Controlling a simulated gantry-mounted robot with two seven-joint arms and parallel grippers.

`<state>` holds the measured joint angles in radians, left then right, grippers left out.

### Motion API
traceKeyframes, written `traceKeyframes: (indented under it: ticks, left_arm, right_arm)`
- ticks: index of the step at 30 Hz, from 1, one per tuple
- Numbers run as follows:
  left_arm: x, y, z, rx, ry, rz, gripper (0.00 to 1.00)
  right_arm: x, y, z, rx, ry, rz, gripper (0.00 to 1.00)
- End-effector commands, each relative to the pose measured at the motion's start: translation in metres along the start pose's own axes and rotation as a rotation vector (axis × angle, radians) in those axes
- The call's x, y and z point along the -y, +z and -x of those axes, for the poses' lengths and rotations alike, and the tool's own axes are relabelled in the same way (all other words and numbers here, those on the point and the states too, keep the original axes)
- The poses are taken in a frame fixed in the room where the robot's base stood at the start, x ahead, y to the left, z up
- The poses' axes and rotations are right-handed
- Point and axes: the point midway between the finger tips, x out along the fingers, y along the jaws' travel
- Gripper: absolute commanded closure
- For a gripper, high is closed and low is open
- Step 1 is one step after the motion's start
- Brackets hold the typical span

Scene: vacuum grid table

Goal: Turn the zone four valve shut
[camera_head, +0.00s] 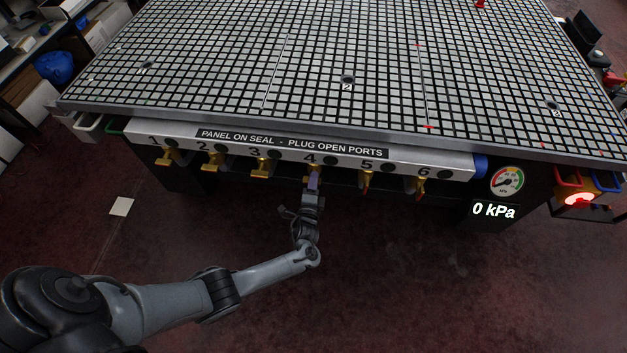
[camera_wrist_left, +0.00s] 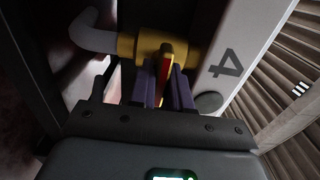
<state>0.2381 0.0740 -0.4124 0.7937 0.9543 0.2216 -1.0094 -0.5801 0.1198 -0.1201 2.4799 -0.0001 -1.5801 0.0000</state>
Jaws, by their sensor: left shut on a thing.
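The zone four valve is a brass valve (camera_head: 311,169) under the number 4 on the front rail of the table. My left gripper (camera_head: 314,183) reaches it from below and in front. In the left wrist view the brass valve body (camera_wrist_left: 128,47) joins a grey pipe, and a thin yellow and red handle (camera_wrist_left: 166,62) stands out from it. The purple fingers of my left gripper (camera_wrist_left: 166,92) are shut on this handle, one on each side. The fingers hide part of the handle. My right gripper is not in view.
Similar valves stand along the rail, with valve 3 (camera_head: 262,167) to the left and valve 5 (camera_head: 367,180) to the right. The display (camera_head: 493,211) under the gauge reads 0 kPa. A red lamp (camera_head: 579,199) glows at the right. The floor in front is mostly clear.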

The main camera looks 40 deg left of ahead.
Motion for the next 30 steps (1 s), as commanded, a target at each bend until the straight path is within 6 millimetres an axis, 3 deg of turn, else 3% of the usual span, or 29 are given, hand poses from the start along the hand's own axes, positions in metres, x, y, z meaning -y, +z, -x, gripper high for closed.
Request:
traceKeyframes:
  ticks: [13, 14, 17, 30]
  left_arm:
    - [-0.0007, 0.0, 0.0001, 0.0, 0.001, -0.011, 1.0]
    - [-0.0007, -0.0001, 0.0001, 0.0, 0.001, -0.01, 0.78]
    - [-0.0006, 0.0, 0.0001, 0.0, 0.001, -0.01, 0.62]
    - [0.0007, -0.0002, 0.0083, -0.001, 0.001, -0.008, 0.62]
  right_arm:
    - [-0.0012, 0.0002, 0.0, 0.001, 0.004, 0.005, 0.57]
    - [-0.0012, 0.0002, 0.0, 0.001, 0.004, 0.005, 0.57]
    - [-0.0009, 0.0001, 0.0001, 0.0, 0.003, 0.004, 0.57]
    - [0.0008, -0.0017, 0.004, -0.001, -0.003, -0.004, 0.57]
